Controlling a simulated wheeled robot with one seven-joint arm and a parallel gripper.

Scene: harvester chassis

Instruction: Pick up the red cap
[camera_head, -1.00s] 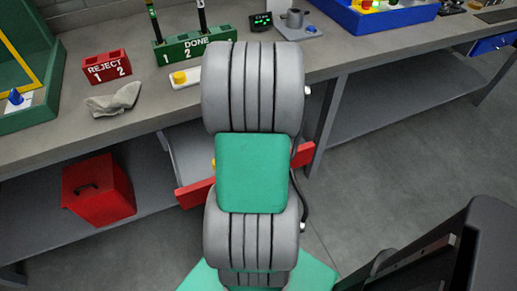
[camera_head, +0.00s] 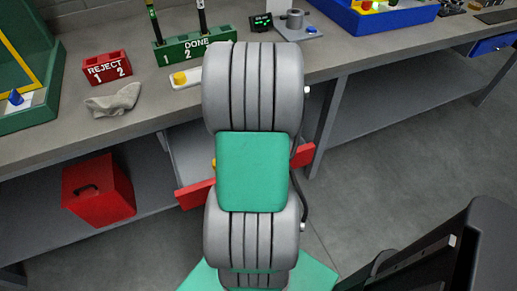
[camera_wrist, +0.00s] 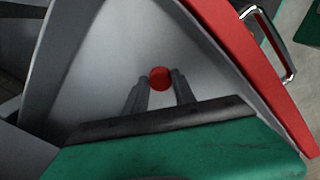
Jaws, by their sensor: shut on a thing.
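The red cap (camera_wrist: 161,76) is a small round piece in the wrist view, between the tips of my gripper (camera_wrist: 161,82). My gripper is shut on the cap, with one dark finger on each side of it. Both are over the grey inside of the open drawer (camera_wrist: 112,68). I cannot tell whether the cap touches the drawer floor. In the head view my arm hides my gripper and the cap; the drawer's red front (camera_head: 194,194) shows on both sides of the arm.
The drawer's red front with a metal handle (camera_wrist: 270,45) borders the right of the wrist view. The grey bench (camera_head: 150,120) holds a green DONE rack (camera_head: 195,45), a red REJECT block (camera_head: 107,68) and a cloth (camera_head: 113,100). A red box (camera_head: 98,190) stands on the lower shelf.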

